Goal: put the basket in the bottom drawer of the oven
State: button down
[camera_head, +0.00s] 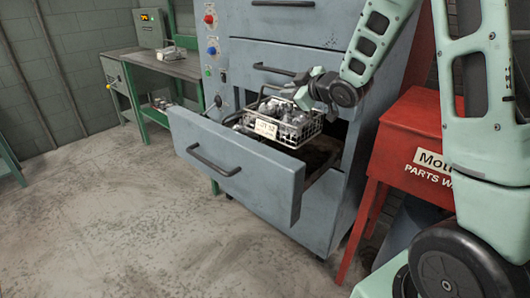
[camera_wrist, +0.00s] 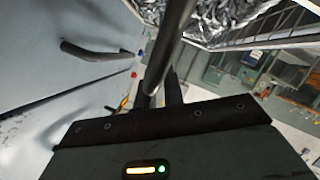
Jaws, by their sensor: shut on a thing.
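The basket (camera_head: 284,123) is a wire basket with grey metal parts inside and a white label on its front. My gripper (camera_head: 305,93) is shut on it at its top. The basket hangs over the open bottom drawer (camera_head: 235,158) of the blue-grey oven (camera_head: 282,52), near the drawer's back. I cannot tell whether the basket touches the drawer. In the wrist view a dark bar (camera_wrist: 172,45) runs between the jaws, and the basket's wire side (camera_wrist: 270,35) with shiny parts shows at the upper right. The gripper's fingertips are mostly hidden.
The oven's upper drawers (camera_head: 272,70) are closed. A red parts washer (camera_head: 410,140) stands close on the right. A green workbench (camera_head: 175,65) with a control box is at the back left. The floor (camera_head: 130,220) in front is clear.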

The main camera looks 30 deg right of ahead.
aim_at(288, 114)
notch_tip(288, 114, down, 4)
jog(key=shift+f+b, duration=0.1)
jog(key=shift+b, duration=0.85)
notch_tip(288, 114, down, 10)
jog(key=shift+r+b, duration=0.1)
jog(key=shift+b, duration=0.75)
jog(key=c, duration=1.9)
grip_release()
jog(key=shift+f, duration=0.25)
jog(key=shift+c, duration=0.2)
jog(key=o, duration=0.4)
jog(key=shift+r, duration=0.1)
